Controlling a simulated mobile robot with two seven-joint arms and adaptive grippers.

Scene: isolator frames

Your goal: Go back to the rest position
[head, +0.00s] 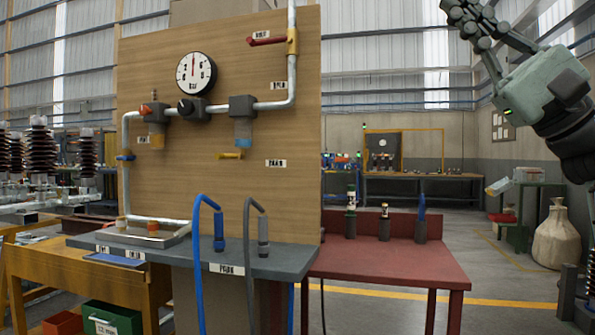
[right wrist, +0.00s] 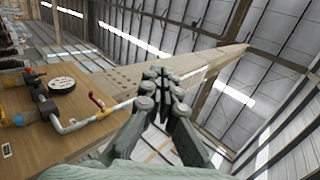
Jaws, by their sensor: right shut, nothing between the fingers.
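My right gripper (head: 474,22) is raised at the upper right of the head view, up and to the right of the wooden panel (head: 222,120). It is shut and holds nothing. In the right wrist view the same gripper (right wrist: 163,78) has its fingers together, pointing up toward the roof, with the panel behind and to the left. My left gripper is not in any view.
The panel carries a gauge (head: 196,73), pipes and a red-handled valve (head: 266,39). A grey shelf (head: 180,255) holds a blue hose (head: 219,230) and a grey hose (head: 263,235). A red table (head: 385,262) stands right. Air around my right gripper is clear.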

